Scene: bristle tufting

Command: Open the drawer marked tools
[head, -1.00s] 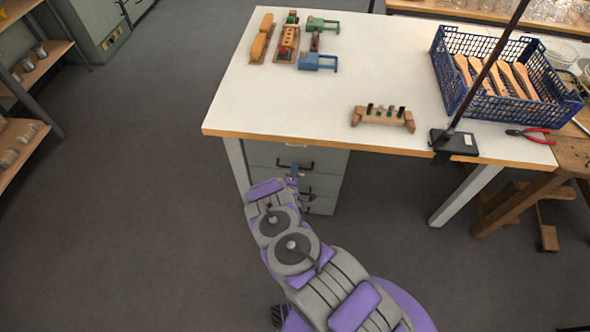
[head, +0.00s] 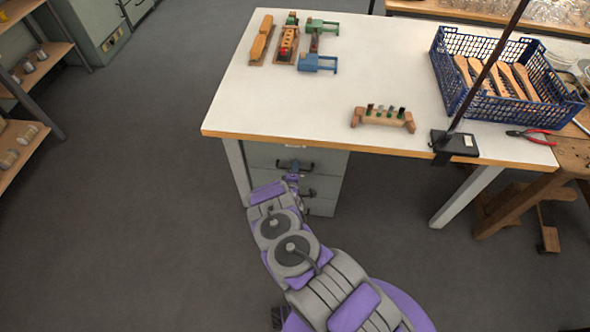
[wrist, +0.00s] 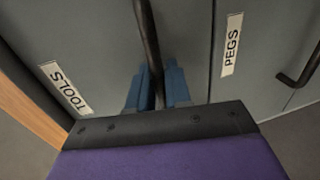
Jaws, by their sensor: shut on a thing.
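The drawer marked TOOLS (wrist: 95,30) is the top drawer of the grey cabinet under the white table. Its label (wrist: 65,88) shows at the left of the wrist view. Its dark bar handle (wrist: 147,40) runs between the blue fingers of my gripper (wrist: 158,88), which is shut on it. In the head view my gripper (head: 292,175) is at the top drawer front (head: 262,156), partly hidden by my arm. The drawer looks flush with the cabinet.
The drawer marked PEGS (wrist: 250,65) lies just below, with its own dark handle (wrist: 302,65). The white tabletop (head: 290,110) overhangs the cabinet. A stand base (head: 454,144) sits at the table's front edge. The floor (head: 120,220) to the left is clear.

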